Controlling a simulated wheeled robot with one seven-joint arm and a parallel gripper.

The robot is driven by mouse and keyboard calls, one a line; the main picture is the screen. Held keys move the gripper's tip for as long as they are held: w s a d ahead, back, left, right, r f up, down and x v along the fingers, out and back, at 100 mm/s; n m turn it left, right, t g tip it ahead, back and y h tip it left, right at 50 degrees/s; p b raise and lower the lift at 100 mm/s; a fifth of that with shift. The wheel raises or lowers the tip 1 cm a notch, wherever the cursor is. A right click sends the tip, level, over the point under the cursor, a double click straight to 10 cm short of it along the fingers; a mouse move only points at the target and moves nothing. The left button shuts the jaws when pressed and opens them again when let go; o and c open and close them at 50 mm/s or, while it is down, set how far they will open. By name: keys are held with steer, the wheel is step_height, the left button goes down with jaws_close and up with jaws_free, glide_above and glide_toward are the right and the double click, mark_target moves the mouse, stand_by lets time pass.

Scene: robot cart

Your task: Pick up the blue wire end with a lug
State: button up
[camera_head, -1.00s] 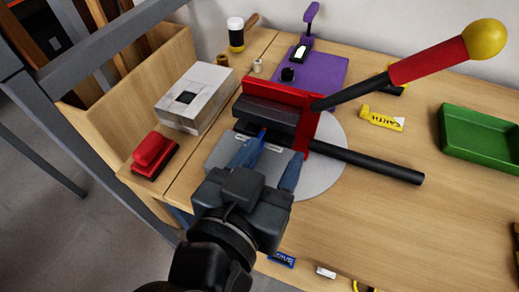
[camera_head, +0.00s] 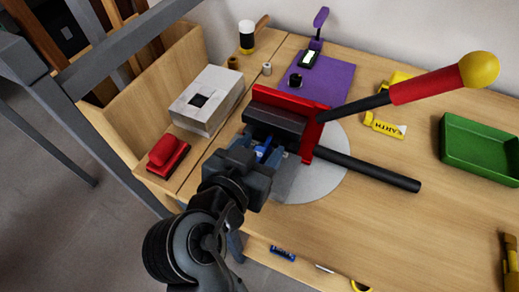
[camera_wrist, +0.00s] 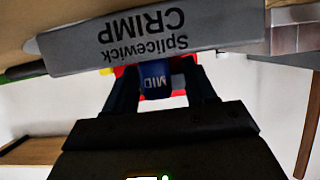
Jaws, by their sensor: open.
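A blue piece marked "MID" (camera_wrist: 154,80) shows between my fingers in the wrist view. It looks like the blue wire end, but its lug and wire cannot be made out. In the head view a small blue part (camera_head: 263,151) shows at the front of the crimp press (camera_head: 275,122), between my fingers. My gripper (camera_head: 262,157) is open, with its fingers on either side of the blue piece. Whether they touch it cannot be told. In the wrist view my gripper (camera_wrist: 160,78) points at the press's grey face marked "Splicewick CRIMP" (camera_wrist: 150,35).
The press's red lever (camera_head: 428,82) with a yellow knob reaches right. A black bar (camera_head: 368,170) sticks out low. A white box (camera_head: 207,99) and red stamp-like block (camera_head: 167,155) stand left. A green tray (camera_head: 482,147) lies right.

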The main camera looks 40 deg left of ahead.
steer(key=shift+w, duration=0.15)
jaws_close()
stand_by(0.4)
